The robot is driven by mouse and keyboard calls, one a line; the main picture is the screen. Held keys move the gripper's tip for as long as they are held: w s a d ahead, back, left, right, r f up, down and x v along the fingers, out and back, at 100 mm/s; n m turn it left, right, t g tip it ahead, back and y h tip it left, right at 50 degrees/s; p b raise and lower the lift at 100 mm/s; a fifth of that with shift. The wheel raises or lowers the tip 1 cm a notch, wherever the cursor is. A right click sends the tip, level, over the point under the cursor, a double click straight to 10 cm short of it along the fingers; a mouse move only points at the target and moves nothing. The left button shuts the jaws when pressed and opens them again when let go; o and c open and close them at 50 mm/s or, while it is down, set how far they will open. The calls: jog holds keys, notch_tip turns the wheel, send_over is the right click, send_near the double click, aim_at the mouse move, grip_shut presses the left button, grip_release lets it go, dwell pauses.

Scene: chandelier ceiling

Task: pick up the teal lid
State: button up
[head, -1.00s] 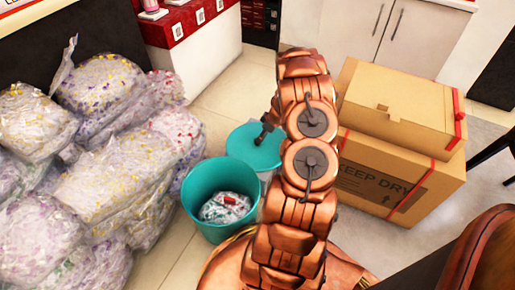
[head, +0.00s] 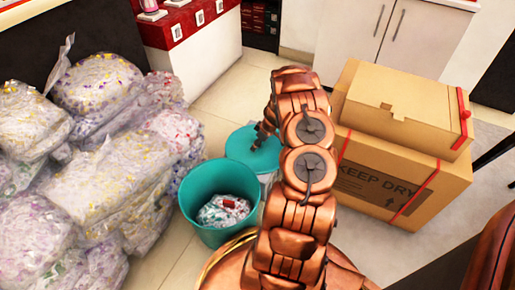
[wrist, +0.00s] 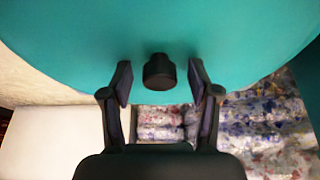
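The teal lid (head: 240,147) is a flat round disc beside the teal bin, partly hidden by my arm in the head view. It fills the top of the wrist view (wrist: 160,25), with a black knob (wrist: 159,75) near its edge in that picture. My gripper (wrist: 161,66) is open, one finger on each side of the knob, with visible gaps on both sides. In the head view my gripper (head: 262,137) is at the lid, small and partly hidden behind my arm. Whether the fingers reach the knob's full depth, I cannot tell.
The open teal bin (head: 196,187) holds crumpled clear and red litter. Stuffed clear bags (head: 100,185) are piled at the left. Two stacked cardboard boxes (head: 375,175) stand close on the right. A white counter (head: 200,50) and cabinets (head: 370,30) are behind.

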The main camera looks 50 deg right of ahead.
grip_shut()
dwell(0.5)
